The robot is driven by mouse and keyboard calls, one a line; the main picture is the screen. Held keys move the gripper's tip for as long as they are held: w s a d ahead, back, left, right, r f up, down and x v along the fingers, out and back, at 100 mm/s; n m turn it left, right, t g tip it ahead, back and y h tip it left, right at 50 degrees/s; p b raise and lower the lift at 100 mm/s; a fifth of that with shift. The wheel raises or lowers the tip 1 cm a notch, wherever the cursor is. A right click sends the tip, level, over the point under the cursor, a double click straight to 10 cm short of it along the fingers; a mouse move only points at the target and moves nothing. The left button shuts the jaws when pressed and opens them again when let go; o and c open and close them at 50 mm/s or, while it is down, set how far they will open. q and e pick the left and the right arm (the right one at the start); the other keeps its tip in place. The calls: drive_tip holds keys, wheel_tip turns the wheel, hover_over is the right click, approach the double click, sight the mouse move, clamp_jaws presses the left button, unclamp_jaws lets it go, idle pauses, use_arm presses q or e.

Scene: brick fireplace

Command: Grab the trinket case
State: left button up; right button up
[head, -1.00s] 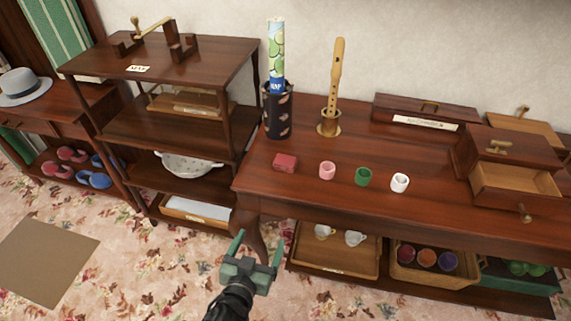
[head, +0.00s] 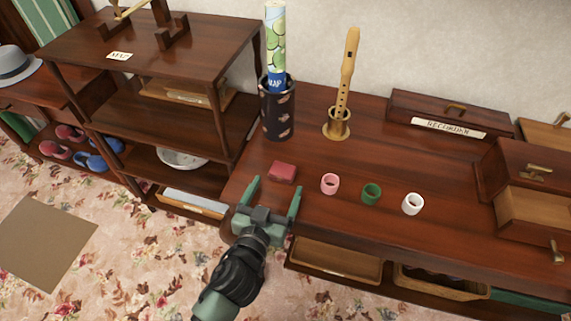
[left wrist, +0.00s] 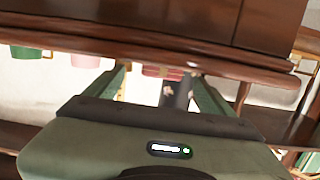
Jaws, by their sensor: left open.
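The trinket case appears to be the small red box (head: 282,172) on the near left part of the long wooden table (head: 310,220). My left gripper (head: 275,188) is open and empty at the table's front left edge. Its two green fingers point toward the red box, which lies just beyond the fingertips. In the left wrist view the red box (left wrist: 160,71) shows between the fingers, partly hidden. My right gripper is not in view.
Pink (head: 329,184), green (head: 371,194) and white (head: 412,204) rings or cups stand right of the red box. A dark holder (head: 277,115) with a rolled map and a recorder on a brass stand (head: 337,128) are behind. A shelf unit (head: 180,50) stands left.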

sight(280, 178)
use_arm(q)
drive_tip(key=shift+x, duration=0.85)
drive_tip(key=p+x, duration=0.1)
drive_tip(key=x, duration=0.3)
drive_tip(key=shift+w, duration=0.45)
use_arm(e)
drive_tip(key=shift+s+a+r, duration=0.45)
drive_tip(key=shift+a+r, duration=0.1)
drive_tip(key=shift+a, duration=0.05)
use_arm(q)
drive_tip(key=c, duration=1.4)
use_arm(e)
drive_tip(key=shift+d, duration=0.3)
